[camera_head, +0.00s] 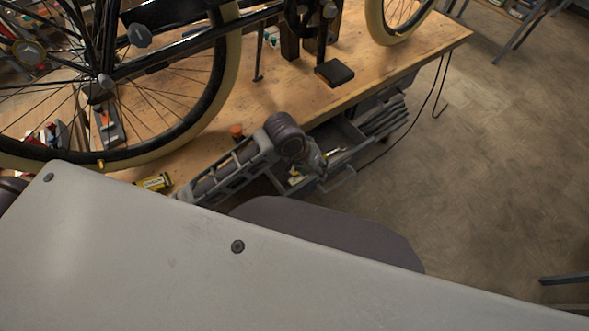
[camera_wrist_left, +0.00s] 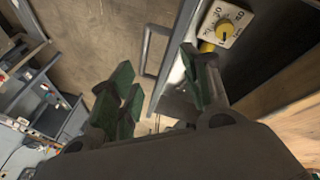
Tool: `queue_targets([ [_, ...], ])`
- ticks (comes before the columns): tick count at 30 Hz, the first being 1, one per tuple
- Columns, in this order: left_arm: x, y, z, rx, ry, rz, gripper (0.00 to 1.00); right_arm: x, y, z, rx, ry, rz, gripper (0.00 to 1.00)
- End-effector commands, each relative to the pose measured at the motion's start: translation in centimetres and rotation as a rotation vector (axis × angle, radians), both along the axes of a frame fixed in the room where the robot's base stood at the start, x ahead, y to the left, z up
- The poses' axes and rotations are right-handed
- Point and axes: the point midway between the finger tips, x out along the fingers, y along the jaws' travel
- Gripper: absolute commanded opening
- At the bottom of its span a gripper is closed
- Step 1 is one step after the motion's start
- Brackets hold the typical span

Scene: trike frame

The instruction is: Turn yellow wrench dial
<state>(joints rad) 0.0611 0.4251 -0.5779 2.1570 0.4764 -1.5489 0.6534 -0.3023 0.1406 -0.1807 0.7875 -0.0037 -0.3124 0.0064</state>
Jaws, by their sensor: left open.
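In the left wrist view, a yellow dial (camera_wrist_left: 226,29) with a pointer ridge sits on a pale plate with numbers around it, at the upper right. A yellow part shows just below the plate's left corner. My left gripper (camera_wrist_left: 157,72) is open and empty, with green-padded fingers. Its right finger is just below and left of the dial, apart from it in the picture; the depth gap is unclear. In the head view a small yellow item (camera_head: 153,182) lies at the bench's near edge; I cannot tell whether it is the dial's tool. My right gripper is not in view.
A bicycle wheel (camera_head: 232,72) and frame stand over the wooden bench (camera_head: 345,42). A black block (camera_head: 334,72) lies on the bench. A metal handle (camera_wrist_left: 148,50) is left of the dial. Floor is open right of the bench.

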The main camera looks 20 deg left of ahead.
Motion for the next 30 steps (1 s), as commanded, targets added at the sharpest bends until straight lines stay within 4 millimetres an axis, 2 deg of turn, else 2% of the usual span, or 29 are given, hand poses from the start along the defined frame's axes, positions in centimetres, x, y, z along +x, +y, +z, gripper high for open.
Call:
queue_targets([
  [7, 0.8, -0.4, 0.4, 0.017, 0.057, 0.032, 0.48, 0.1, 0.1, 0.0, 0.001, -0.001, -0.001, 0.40],
  [14, 1.4, 0.2, 0.5, 0.048, 0.116, 0.087, 0.48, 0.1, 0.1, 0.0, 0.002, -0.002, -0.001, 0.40],
  [22, 2.3, 2.0, 0.6, 0.102, 0.185, 0.179, 0.48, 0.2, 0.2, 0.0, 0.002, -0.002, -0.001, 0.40],
  [30, 3.4, 4.9, 1.0, 0.164, 0.248, 0.308, 0.48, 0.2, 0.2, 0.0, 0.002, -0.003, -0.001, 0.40],
])
